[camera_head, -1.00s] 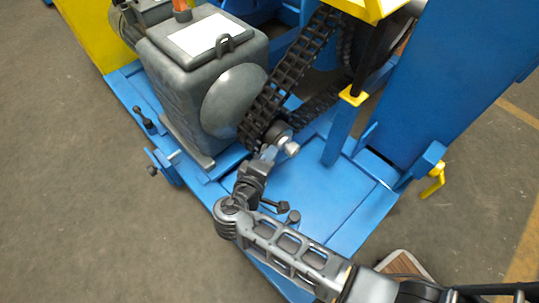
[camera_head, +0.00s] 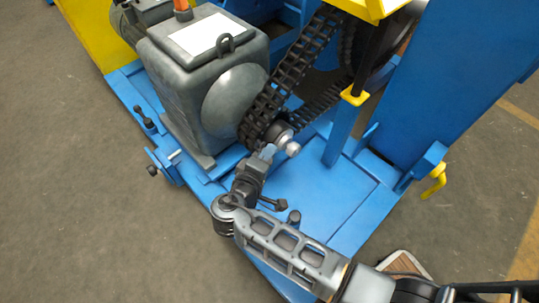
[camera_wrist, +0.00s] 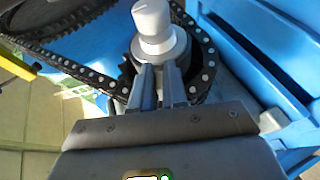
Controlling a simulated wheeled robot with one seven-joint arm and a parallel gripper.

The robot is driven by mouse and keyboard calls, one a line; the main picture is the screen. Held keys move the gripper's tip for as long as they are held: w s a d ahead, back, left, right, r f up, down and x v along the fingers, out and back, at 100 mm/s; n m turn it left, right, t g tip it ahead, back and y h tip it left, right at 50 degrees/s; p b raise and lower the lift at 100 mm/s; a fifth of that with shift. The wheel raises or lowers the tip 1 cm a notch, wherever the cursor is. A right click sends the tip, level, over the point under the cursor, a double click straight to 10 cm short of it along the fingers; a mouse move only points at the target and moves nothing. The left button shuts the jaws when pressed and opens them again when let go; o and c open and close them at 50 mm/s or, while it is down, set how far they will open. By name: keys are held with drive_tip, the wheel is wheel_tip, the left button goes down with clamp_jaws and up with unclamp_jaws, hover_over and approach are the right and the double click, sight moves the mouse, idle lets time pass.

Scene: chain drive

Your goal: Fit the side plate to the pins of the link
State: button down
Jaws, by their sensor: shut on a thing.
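My gripper (camera_head: 268,151) is at the lower end of the chain loop, beside the silver shaft end (camera_head: 291,148). In the wrist view my gripper's two fingers (camera_wrist: 160,78) are close together, reaching toward the chain by the sprocket, just below the pale shaft end (camera_wrist: 155,22). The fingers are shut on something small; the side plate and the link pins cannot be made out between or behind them.
The grey gearbox (camera_head: 195,85) stands left of the chain on the blue base frame (camera_head: 330,205). A blue post with a yellow collar (camera_head: 354,96) and a large blue panel (camera_head: 455,80) stand to the right. A large dark wheel (camera_wrist: 50,14) is at upper left in the wrist view.

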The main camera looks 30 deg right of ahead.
drive_tip(key=shift+w+a+b, duration=0.15)
drive_tip(key=shift+w+b, duration=0.15)
drive_tip(key=shift+w, duration=0.45)
drive_tip(key=c, duration=1.1)
unclamp_jaws()
drive_tip(key=shift+a, duration=0.1)
drive_tip(key=p+v, duration=0.2)
drive_tip(key=v, duration=0.5)
drive_tip(key=shift+s+a+r, duration=0.1)
drive_tip(key=shift+s+a, duration=0.1)
